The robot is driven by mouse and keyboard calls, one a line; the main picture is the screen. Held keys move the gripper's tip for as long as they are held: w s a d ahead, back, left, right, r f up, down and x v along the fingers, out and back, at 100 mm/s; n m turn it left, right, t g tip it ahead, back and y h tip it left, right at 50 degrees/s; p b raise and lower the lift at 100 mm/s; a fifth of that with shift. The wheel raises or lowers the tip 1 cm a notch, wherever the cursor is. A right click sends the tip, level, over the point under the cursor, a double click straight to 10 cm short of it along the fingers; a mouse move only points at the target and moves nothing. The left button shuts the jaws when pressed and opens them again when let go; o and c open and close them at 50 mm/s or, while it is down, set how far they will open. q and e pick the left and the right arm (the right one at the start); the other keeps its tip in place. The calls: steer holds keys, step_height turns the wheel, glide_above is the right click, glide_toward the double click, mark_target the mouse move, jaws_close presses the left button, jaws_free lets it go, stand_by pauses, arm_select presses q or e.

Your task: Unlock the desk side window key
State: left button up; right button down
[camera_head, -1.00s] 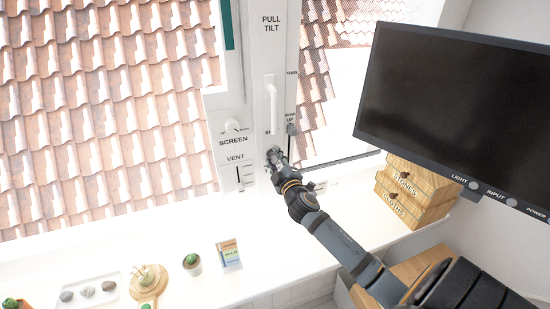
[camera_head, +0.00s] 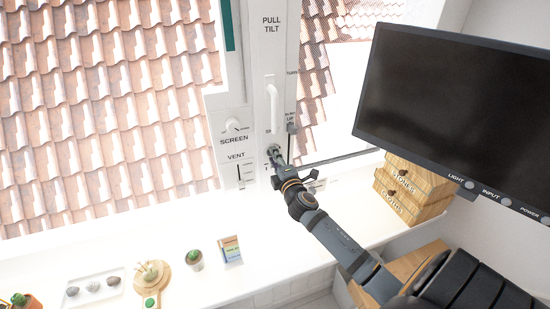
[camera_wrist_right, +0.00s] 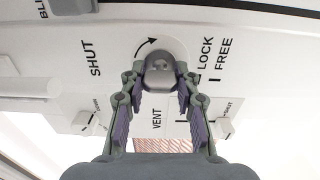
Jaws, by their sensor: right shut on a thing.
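The grey window key (camera_wrist_right: 160,72) sits in a round white plate on the window post in the right wrist view. A curved black arrow is printed on the plate, with SHUT at left and LOCK and FREE at right. My right gripper (camera_wrist_right: 160,80) is shut on the key, one finger on each side. In the head view my right gripper (camera_head: 278,160) reaches the post just below the white handle (camera_head: 271,110) and hides most of the key. My left gripper is not in view.
A black monitor (camera_head: 450,110) hangs at right above wooden drawers (camera_head: 410,190). The SCREEN knob (camera_head: 234,126) and VENT slider (camera_head: 245,174) are left of my right gripper. A small cactus pot (camera_head: 194,261) and a card (camera_head: 229,249) stand on the white sill.

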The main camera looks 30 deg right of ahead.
stand_by(0.3)
steer(key=c, duration=1)
jaws_free()
steer(key=shift+o, duration=0.2)
steer(key=shift+s+f, duration=0.1)
steer(key=shift+s, duration=0.2)
steer(key=v, duration=1.1)
steer(key=shift+s, duration=0.2)
